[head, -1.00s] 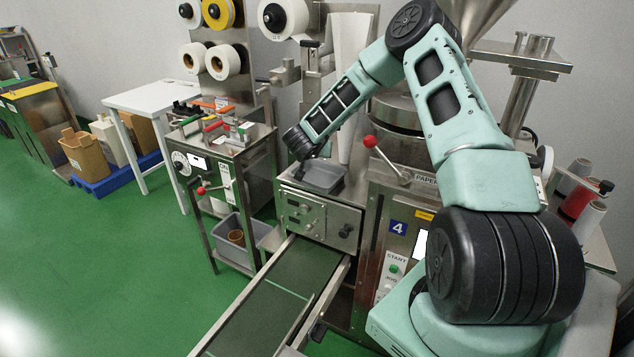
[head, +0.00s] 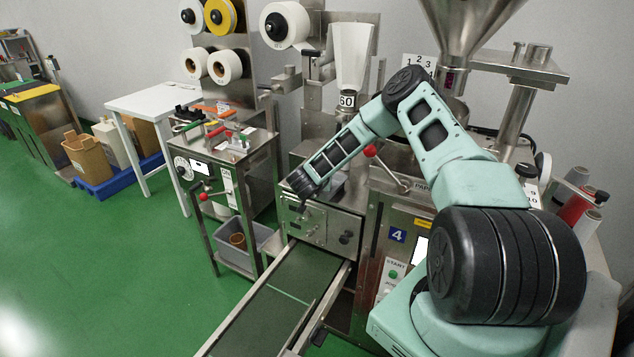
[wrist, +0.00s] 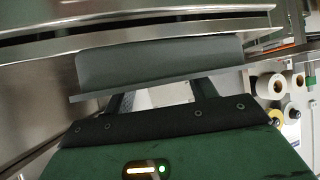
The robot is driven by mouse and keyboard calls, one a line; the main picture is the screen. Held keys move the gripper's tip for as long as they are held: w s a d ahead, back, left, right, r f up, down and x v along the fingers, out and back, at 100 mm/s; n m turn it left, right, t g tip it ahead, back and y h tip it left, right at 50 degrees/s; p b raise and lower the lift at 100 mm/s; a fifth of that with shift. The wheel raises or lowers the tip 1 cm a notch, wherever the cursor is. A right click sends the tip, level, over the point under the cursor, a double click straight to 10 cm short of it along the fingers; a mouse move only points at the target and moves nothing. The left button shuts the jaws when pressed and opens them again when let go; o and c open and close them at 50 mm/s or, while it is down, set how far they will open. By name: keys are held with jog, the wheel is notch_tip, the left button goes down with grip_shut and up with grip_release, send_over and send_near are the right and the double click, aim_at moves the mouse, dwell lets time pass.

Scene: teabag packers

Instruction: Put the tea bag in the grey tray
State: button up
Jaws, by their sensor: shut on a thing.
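The grey tray (head: 332,187) sits on top of the steel machine front, partly covered by my arm in the head view. In the wrist view the grey tray (wrist: 160,66) spans the picture just past my fingers, its rim facing me. My gripper (head: 303,207) is low at the front left edge of the tray in the head view. In the wrist view my gripper (wrist: 163,98) has its two dark fingers apart, with the tips hidden at the tray's rim. A pale thing between them looks like the tea bag (wrist: 165,97); its far part is hidden.
A green conveyor (head: 290,285) runs forward below the machine front (head: 325,228). A red-knobbed lever (head: 370,151) stands right of the tray. A steel stand with a control panel (head: 200,172) is at left.

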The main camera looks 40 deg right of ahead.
jog(key=shift+f, duration=0.2)
jog(key=o, duration=1)
jog(key=shift+s+f, duration=0.1)
